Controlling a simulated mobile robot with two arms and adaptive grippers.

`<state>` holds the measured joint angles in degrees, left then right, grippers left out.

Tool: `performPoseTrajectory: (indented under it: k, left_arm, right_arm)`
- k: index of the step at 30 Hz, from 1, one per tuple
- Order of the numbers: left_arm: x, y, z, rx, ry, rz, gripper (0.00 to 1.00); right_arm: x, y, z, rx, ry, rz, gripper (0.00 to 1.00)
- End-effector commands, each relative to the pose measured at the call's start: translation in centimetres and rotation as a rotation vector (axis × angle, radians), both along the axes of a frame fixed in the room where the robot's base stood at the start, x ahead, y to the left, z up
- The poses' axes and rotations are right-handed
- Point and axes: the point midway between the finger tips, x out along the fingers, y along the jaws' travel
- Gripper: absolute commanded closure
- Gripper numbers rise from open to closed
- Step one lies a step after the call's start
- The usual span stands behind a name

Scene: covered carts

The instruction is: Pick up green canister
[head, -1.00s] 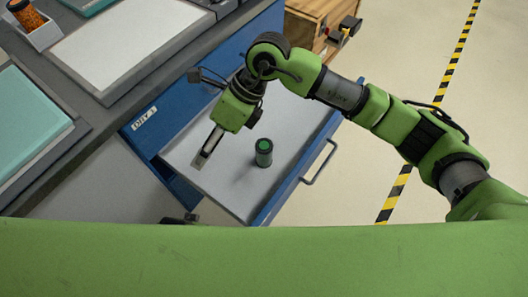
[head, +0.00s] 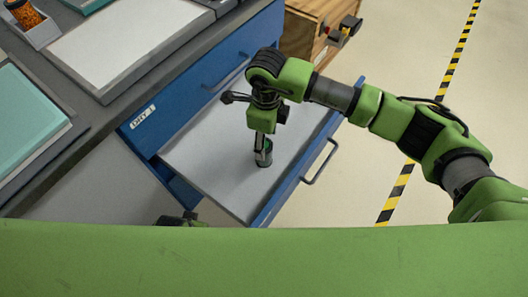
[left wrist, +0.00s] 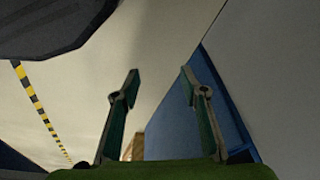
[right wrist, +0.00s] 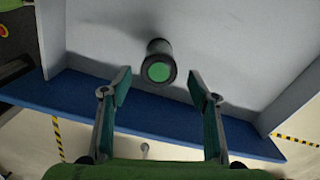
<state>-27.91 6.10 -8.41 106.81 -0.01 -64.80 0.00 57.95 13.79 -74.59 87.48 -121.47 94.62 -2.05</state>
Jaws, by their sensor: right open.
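The green canister, dark with a green top, stands upright in the open drawer. In the head view the canister (head: 264,160) is partly hidden behind my right gripper (head: 262,150). In the right wrist view the canister (right wrist: 159,64) stands just beyond and between the open fingertips of my right gripper (right wrist: 158,88), with a gap on each side. My right gripper is empty. My left gripper (left wrist: 158,85) is open and empty in the left wrist view; little of it shows in the head view, near the drawer's front left corner.
The blue drawer (head: 205,180) has a pale, otherwise bare floor and low walls. A grey counter (head: 100,100) with a white panel (head: 125,45) and a teal-topped box (head: 25,120) is at left. A wooden crate (head: 305,30) stands behind.

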Motion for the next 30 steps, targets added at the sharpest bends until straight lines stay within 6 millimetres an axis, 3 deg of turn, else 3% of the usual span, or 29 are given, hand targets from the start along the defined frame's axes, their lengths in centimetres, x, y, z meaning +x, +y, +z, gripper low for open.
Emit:
performPoseTrajectory:
  k: [9, 18, 24, 30]
  left_arm:
    - [0.5, 0.0, 1.9, -0.001, -0.014, 0.002, 0.6]
    - [0.5, 0.0, 2.2, -0.001, -0.013, 0.002, 0.6]
    - [0.5, 0.0, 2.2, -0.001, -0.013, 0.002, 0.6]
    - [0.4, 0.0, 2.2, -0.001, -0.012, 0.002, 0.6]
  right_arm:
    - [-0.1, 0.2, -4.5, 0.0, 0.003, -0.001, 0.45]
    - [-0.1, 0.2, -5.0, 0.0, 0.001, -0.001, 0.45]
    - [-0.1, 0.2, -5.0, 0.0, 0.001, -0.001, 0.9]
    - [-0.1, 0.2, -4.9, 0.0, 0.001, -0.001, 0.9]
